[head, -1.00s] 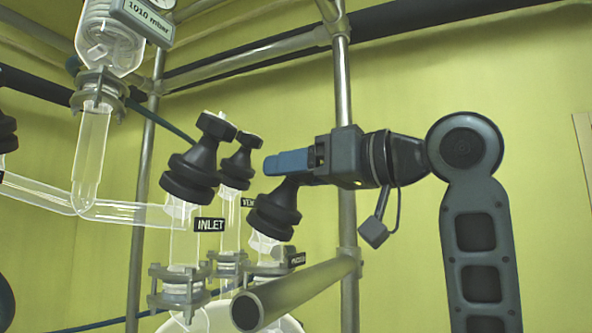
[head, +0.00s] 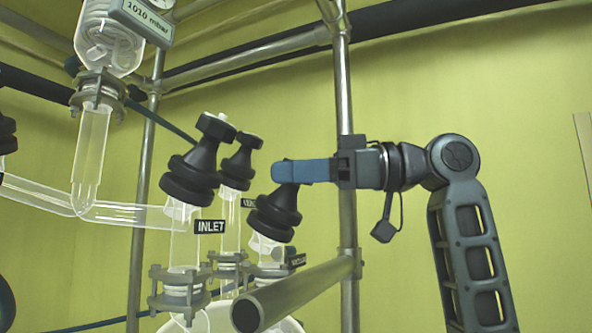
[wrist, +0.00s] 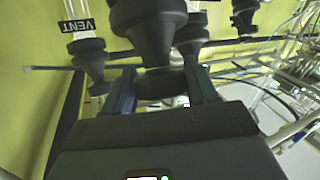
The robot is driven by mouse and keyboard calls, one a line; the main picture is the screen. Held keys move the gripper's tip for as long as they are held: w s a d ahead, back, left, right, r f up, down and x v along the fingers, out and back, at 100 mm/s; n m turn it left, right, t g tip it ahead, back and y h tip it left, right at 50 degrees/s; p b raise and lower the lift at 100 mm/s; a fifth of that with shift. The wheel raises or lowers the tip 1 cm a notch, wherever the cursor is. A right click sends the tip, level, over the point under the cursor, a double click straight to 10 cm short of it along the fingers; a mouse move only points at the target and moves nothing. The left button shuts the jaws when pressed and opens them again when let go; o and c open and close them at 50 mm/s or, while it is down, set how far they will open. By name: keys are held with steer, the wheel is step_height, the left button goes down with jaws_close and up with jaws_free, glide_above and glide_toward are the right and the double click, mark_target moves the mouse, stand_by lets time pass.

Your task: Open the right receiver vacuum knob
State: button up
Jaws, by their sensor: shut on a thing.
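The vacuum knob (head: 275,212) is a black stepped knob on a glass neck, at the right of a group of three. The fingers hide that top in the head view. In the wrist view a dark knob part (wrist: 160,86) sits between the two blue fingers of my gripper (wrist: 162,92).
The inlet knob (head: 194,165) and the vent knob (head: 239,162) stand close on the left. A thick metal rail (head: 300,290) runs in front, below my gripper. An upright pole (head: 346,120) stands behind my gripper. The right side by the yellow wall is open.

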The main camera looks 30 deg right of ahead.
steer(key=n+g+y+p, duration=0.1)
steer(key=n+g, duration=0.5)
steer(key=n, duration=0.1)
steer(key=shift+r+g, duration=0.15)
steer(key=shift+g, duration=0.25)
steer(key=shift+n+g+h+p, duration=0.4)
steer(key=shift+n+g+p, duration=0.65)
steer(key=shift+n+g, duration=0.95)
steer(key=shift+s+f, duration=0.1)
steer(key=shift+f, duration=0.1)
steer(key=o, duration=1)
steer(key=shift+c, duration=0.2)
steer(key=shift+r, duration=0.15)
